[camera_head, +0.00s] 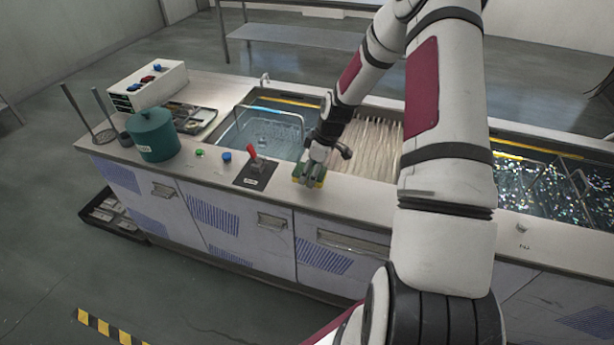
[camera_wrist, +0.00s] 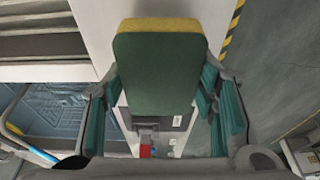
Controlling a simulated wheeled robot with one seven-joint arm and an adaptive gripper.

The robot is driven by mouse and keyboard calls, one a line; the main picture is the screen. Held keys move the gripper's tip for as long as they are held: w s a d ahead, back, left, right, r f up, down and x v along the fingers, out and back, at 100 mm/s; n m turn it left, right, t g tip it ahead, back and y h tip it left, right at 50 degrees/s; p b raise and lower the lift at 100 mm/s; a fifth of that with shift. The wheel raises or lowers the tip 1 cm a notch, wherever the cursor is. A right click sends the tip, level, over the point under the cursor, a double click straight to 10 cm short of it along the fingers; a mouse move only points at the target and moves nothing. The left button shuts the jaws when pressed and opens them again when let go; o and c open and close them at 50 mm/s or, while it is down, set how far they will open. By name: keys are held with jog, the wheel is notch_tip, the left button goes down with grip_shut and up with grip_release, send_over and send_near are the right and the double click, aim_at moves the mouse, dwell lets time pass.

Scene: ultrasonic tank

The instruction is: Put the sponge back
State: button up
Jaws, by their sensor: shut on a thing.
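The sponge (camera_wrist: 155,72) has a dark green face and a yellow edge. It fills the upper middle of the wrist view between the two teal finger pads of my gripper (camera_wrist: 163,100). My gripper is shut on it. In the head view the sponge (camera_head: 301,170) shows small and green with yellow at the counter's front edge, right of the red lever. My gripper (camera_head: 314,175) is there at the end of my arm. I cannot tell whether the sponge touches the counter.
A red lever (camera_head: 252,153) on a dark plate stands close left of the sponge. Behind are a water tank with a wire basket (camera_head: 268,128) and a ribbed pale section (camera_head: 368,143). A green canister (camera_head: 153,135) stands at the left.

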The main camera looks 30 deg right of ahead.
jog(key=shift+w+f, duration=0.1)
jog(key=shift+w, duration=0.55)
jog(key=shift+d+p+x, duration=0.15)
jog(key=shift+x, duration=0.75)
jog(key=shift+d+p+x, duration=0.15)
jog(key=shift+x, duration=0.7)
jog(key=shift+f, duration=0.2)
jog(key=o, duration=1.1)
